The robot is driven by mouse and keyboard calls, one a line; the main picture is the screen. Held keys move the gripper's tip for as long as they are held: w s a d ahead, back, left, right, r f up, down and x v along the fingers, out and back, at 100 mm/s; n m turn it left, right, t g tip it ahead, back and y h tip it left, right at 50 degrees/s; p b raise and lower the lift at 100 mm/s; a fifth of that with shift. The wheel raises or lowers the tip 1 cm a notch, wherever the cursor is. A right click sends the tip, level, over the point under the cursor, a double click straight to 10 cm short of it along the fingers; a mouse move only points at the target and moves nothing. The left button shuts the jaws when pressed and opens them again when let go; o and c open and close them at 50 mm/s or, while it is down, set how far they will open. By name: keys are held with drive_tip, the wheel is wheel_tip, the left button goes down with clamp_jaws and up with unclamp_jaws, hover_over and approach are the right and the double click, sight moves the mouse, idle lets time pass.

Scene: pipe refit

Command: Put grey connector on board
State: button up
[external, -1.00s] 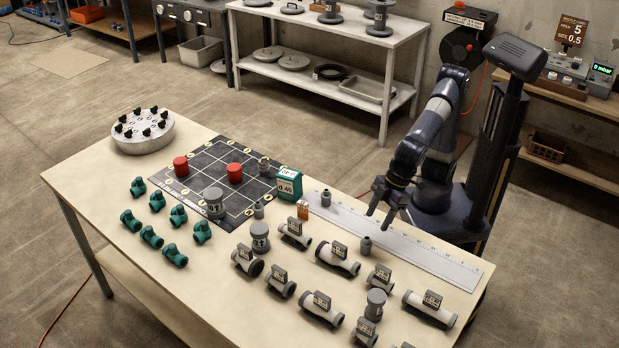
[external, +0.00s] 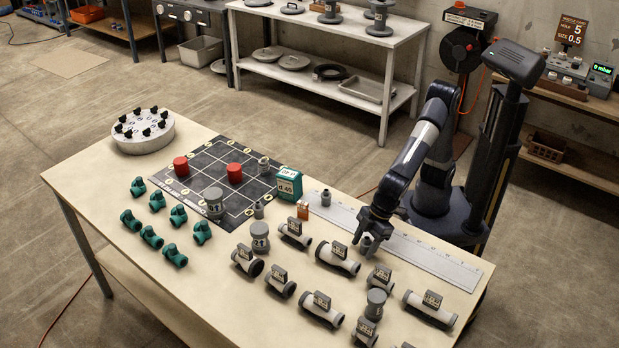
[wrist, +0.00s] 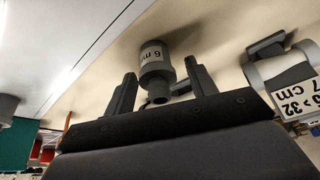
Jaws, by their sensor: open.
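A small grey connector (external: 366,244) stands on the table by the ruler. In the wrist view the connector (wrist: 155,60) has a white label reading "6 m…", partly cut off. My gripper (external: 368,236) is low over it. In the wrist view my gripper (wrist: 160,76) is open, with one finger on each side of the connector and gaps visible. The board (external: 210,155) is a dark grid mat on the table's far left part. It holds two red cylinders (external: 235,173), a larger grey fitting (external: 213,202) and a small grey connector (external: 264,165).
Other small grey connectors stand at the board's edge (external: 258,210) and on the ruler (external: 326,198). Labelled white pipe pieces (external: 338,258) crowd the table's right front. A green box (external: 289,186) stands at the board's right corner. Green fittings (external: 151,237) lie at the left.

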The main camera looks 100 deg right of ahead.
drive_tip(key=shift+r, duration=0.1)
drive_tip(key=c, duration=1)
